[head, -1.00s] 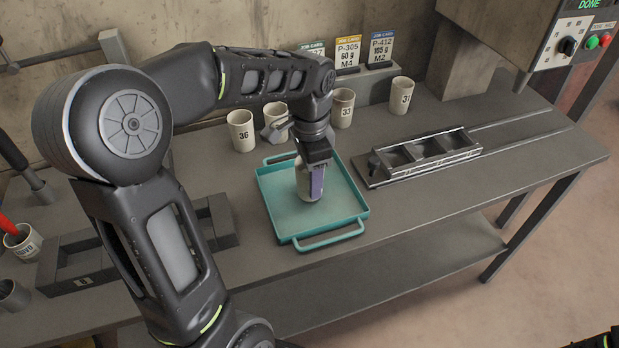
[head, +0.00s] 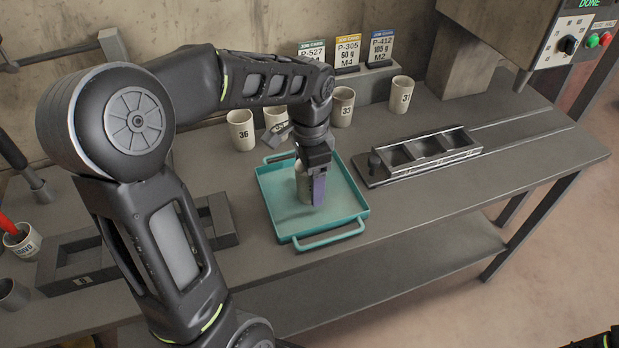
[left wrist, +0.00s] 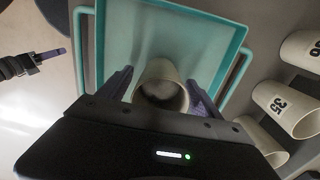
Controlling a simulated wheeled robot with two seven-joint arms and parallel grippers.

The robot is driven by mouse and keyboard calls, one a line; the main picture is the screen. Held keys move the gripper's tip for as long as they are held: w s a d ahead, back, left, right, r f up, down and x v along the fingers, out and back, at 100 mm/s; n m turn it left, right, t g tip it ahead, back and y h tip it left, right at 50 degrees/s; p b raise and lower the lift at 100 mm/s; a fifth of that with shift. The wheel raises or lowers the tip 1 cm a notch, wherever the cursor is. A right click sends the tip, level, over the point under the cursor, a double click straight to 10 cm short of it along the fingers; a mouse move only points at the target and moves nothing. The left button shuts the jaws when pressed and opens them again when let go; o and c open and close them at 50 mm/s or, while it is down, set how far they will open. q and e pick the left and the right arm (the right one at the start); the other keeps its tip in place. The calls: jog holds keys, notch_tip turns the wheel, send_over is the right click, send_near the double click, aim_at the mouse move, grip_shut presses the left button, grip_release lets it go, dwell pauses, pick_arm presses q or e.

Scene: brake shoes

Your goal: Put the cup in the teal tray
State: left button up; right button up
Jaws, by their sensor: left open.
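The teal tray (head: 338,208) lies on the grey bench and also fills the top of the left wrist view (left wrist: 118,45). A pale cup (left wrist: 160,78) stands inside it, seen from above with its open rim toward the camera; in the head view the cup (head: 301,183) is mostly hidden by my gripper. My left gripper (head: 312,192) is open, its purple-faced fingers on either side of the cup, with a gap visible in the left wrist view (left wrist: 160,90). My right gripper (left wrist: 50,54) appears to show at the left of the left wrist view, too small to judge its jaws.
Numbered cups stand behind the tray, including cup 36 (head: 240,130), cup 33 (head: 342,108) and cup 31 (head: 400,95). A metal fixture (head: 425,155) lies to the right. A dark divided holder (head: 85,255) lies left, behind my arm. The bench's front right is clear.

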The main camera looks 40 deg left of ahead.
pick_arm(q)
notch_tip(320, 180, up, 12)
jog(key=shift+r+p, duration=0.15)
jog(key=shift+p, duration=0.3)
jog(key=shift+r, duration=0.1)
dwell(0.8)
